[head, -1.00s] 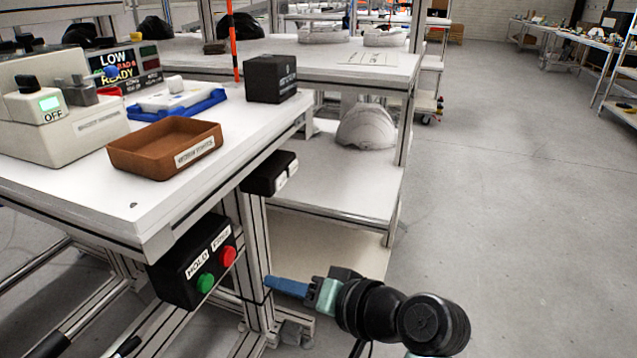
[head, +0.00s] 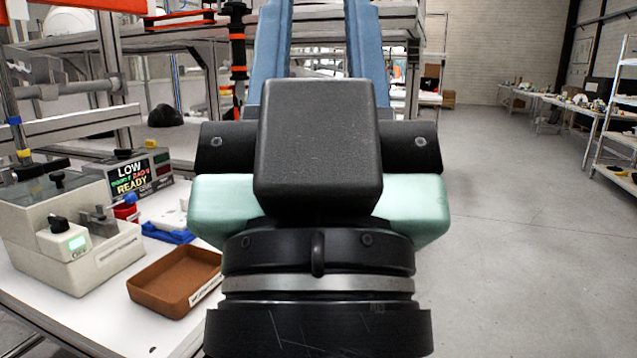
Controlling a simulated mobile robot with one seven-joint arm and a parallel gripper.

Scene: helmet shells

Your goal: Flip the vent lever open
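My gripper (head: 318,35) fills the middle of the head view, pointing up and away from me. Its two blue fingers are spread wide with an empty gap between them; their tips run to the top edge of the picture. I cannot make out a vent lever for certain. A beige machine (head: 75,240) stands on the white table at left. It has a dark knob (head: 58,223) above a small lit green display, and a grey metal part (head: 98,220) beside that. My gripper is to the right of this machine, apart from it.
A brown tray (head: 160,285) lies at the table's front, left of my wrist. A sign reading LOW and READY (head: 138,178) and a blue item (head: 170,235) stand behind it. An orange and black pole (head: 238,60) rises near my left finger. Open floor (head: 510,260) lies at right.

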